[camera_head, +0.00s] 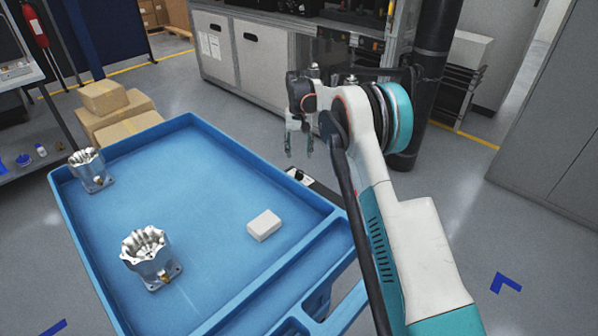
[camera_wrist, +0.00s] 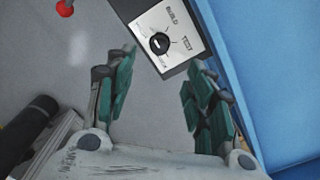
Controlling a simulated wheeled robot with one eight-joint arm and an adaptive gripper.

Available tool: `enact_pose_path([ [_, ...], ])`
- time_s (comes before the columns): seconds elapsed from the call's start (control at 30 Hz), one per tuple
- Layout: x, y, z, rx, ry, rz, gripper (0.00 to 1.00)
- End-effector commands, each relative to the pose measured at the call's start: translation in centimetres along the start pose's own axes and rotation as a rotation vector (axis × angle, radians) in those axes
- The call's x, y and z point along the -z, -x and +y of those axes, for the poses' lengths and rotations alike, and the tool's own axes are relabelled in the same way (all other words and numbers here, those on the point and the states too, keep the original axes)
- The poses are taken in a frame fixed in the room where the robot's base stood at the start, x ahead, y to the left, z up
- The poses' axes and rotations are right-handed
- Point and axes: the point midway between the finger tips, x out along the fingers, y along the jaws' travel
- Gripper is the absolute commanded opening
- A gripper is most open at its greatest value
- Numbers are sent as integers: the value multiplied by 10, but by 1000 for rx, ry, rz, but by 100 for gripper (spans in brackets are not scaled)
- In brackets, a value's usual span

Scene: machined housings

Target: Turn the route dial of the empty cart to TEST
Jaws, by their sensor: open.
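A route dial (camera_wrist: 160,43) with a black knob sits on a pale label plate in the wrist view. BUILD and TEST are legible on the plate; another label is too small to read, and I cannot tell the knob's setting for sure. In the head view, the dial plate (camera_head: 300,175) is at the right edge of a blue cart (camera_head: 205,150). This cart is not empty: it bears two metal housings (camera_head: 150,257) (camera_head: 91,169) and a white block (camera_head: 264,225). My gripper (camera_head: 299,150) is open and empty above the dial plate; its fingers (camera_wrist: 168,62) show apart, short of the knob.
Cardboard boxes (camera_head: 115,110) stand behind the cart. A grey cabinet (camera_head: 245,55) and a dark column (camera_head: 432,70) are beyond my arm. A red ball-shaped knob (camera_wrist: 65,8) shows at the wrist view's top left.

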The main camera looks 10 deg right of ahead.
Motion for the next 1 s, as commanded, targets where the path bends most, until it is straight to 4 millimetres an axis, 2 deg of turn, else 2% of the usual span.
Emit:
enact_pose_path([
  [0.03, 0, -14, 0, 0, 0, 0, 49],
  [0.2, 0, -48, 0, 1, 0, 0, 49],
  [0.5, 0, -94, 0, 1, 1, 1, 49],
  [0.7, 0, -105, 0, 1, 1, 1, 49],
  [0.97, 0, -105, 0, 1, 1, 1, 49],
  [1.0, 0, -105, 0, 1, 1, 1, 44],
])
